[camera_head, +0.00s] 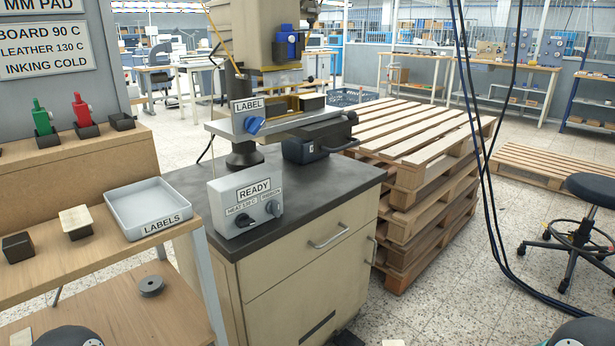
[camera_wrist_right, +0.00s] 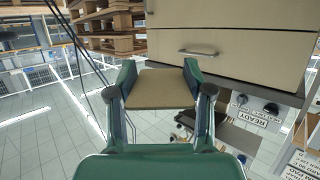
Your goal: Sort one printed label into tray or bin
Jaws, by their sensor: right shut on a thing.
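In the right wrist view my right gripper (camera_wrist_right: 158,72) has green fingers shut on a flat tan card (camera_wrist_right: 160,90), the label. The card lies between the two fingers, in front of the cabinet drawers. I cannot see any print on it. A white shallow tray (camera_head: 148,203) marked LABELS stands at the right end of the wooden bench in the head view and looks empty. My left gripper is not in view. No bin marked for labels can be made out.
The stamping press (camera_head: 262,120) and the READY control box (camera_head: 246,200) stand on the dark-topped cabinet (camera_head: 310,240). A cream block (camera_head: 76,221) and a dark block (camera_head: 18,247) sit left of the tray. Stacked pallets (camera_head: 425,160) and hanging cables (camera_head: 490,190) are at the right.

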